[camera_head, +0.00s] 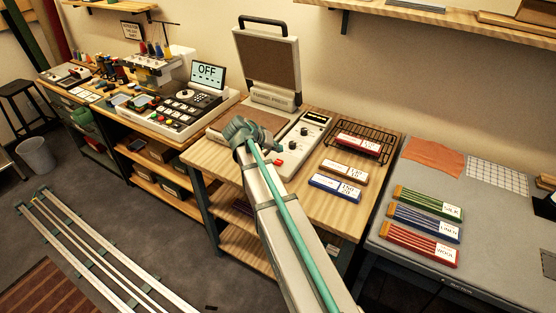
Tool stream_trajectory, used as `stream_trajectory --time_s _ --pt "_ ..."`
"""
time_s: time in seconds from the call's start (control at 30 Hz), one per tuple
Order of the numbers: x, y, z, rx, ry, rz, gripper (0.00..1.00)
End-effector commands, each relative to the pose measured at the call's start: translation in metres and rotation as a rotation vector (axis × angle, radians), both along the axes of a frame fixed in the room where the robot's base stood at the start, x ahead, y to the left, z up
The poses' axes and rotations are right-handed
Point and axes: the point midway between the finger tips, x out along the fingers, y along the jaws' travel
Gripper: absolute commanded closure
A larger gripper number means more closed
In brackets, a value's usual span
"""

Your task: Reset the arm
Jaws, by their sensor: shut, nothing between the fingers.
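My arm reaches up from the bottom right, and its grey-green end with my gripper (240,130) is over the left part of the wooden press table (347,213). My gripper is shut and empty. It is seen from behind and small, so its fingers are hard to make out. It overlaps the lower plate of the open fabric press (267,112) in the picture; I cannot tell its height above it. My forearm hides part of the table's front.
The press's raised lid (268,62) stands behind my gripper. A wire rack (369,139) with a red-labelled box, a brown box (344,172) and a blue box (336,188) are to the right. A machine (178,108) with an "OFF" screen is left. Open floor (150,225) lies front left.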

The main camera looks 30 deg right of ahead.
Motion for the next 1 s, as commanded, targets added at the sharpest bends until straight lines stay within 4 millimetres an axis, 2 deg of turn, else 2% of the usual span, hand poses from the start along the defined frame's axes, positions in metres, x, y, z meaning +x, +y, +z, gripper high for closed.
stream_trajectory --time_s 0.23,0.43,0.83,0.93,1.0 --pt "0.0 0.0 0.025 0.0 -0.001 0.001 1.0" --pt "0.0 0.0 0.034 0.0 0.001 0.001 1.0" --pt "0.0 0.0 0.033 0.001 0.001 0.001 1.0" --pt "-0.009 0.002 0.022 0.038 0.024 -0.011 1.0" --pt "-0.021 0.006 0.006 0.092 0.062 -0.028 1.0"
